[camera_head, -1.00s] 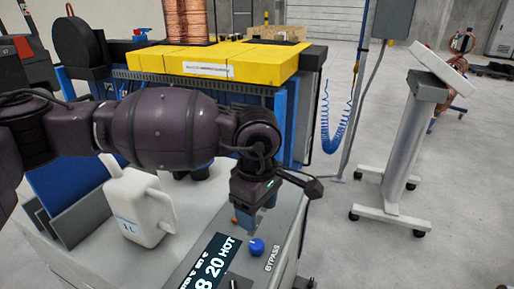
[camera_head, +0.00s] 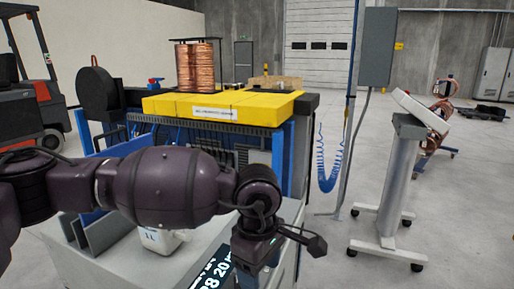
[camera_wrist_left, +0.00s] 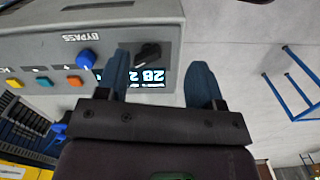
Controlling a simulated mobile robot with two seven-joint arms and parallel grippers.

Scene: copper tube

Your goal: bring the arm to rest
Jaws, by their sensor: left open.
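My left arm (camera_head: 165,187) reaches in from the left in the head view, bent down at the wrist over a grey control box. My left gripper (camera_wrist_left: 160,75) shows in the left wrist view with two blue fingers spread apart and nothing between them. Its fingers lie in front of the box's panel (camera_wrist_left: 40,45); I cannot tell the exact gap. The panel carries a blue knob (camera_wrist_left: 87,58), a black knob (camera_wrist_left: 148,52), coloured buttons and a lit display (camera_wrist_left: 147,78). The display also shows in part in the head view (camera_head: 214,270). My right gripper is not in view.
A white jug (camera_head: 160,240) stands on the box top, partly behind my arm. Behind is a machine with a yellow top (camera_head: 220,105) and a copper coil (camera_head: 199,68). A grey wheeled stand (camera_head: 393,185) is at the right. Open floor lies between.

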